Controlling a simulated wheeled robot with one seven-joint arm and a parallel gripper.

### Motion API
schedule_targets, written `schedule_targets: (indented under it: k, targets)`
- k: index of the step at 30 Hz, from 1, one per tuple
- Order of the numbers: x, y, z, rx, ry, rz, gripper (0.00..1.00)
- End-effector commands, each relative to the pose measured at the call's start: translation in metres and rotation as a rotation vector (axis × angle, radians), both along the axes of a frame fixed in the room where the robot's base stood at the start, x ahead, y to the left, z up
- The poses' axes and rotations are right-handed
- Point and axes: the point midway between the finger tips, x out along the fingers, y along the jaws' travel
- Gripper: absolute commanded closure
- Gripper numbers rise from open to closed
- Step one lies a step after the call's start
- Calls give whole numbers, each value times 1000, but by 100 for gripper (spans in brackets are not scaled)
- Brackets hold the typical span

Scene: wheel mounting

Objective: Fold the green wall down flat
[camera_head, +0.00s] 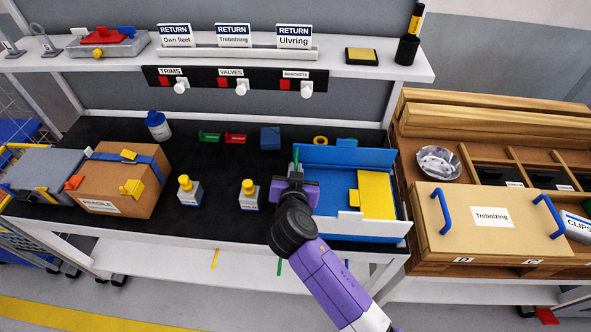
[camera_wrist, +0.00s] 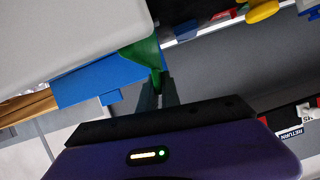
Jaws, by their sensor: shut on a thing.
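The green wall shows in the head view as a thin upright green strip (camera_head: 296,156) at the left edge of the blue tray (camera_head: 325,185). In the wrist view it is a green piece (camera_wrist: 143,52) that narrows toward my fingertips. My gripper (camera_head: 296,174) is at the tray's left side, and in the wrist view (camera_wrist: 157,82) its fingers are shut on the narrow end of the green wall. Most of the wall's lower part is hidden behind my gripper in the head view. A yellow panel (camera_head: 376,194) lies at the tray's right side.
Two grey bottles with yellow tops (camera_head: 249,195) stand left of the tray. A cardboard box (camera_head: 122,183) is farther left. A wooden crate with a Trebolzing lid (camera_head: 490,222) stands close on the right. A shelf (camera_head: 350,62) overhangs the back. Bare black mat (camera_head: 215,165) lies between.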

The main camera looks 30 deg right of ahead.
Motion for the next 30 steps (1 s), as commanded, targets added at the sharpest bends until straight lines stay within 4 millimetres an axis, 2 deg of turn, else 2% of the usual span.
schedule_targets:
  k: [24,30]
  targets:
    - [-1,0,-1,3,0,0,100]
    - [-10,-13,-10,89,-63,-3,100]
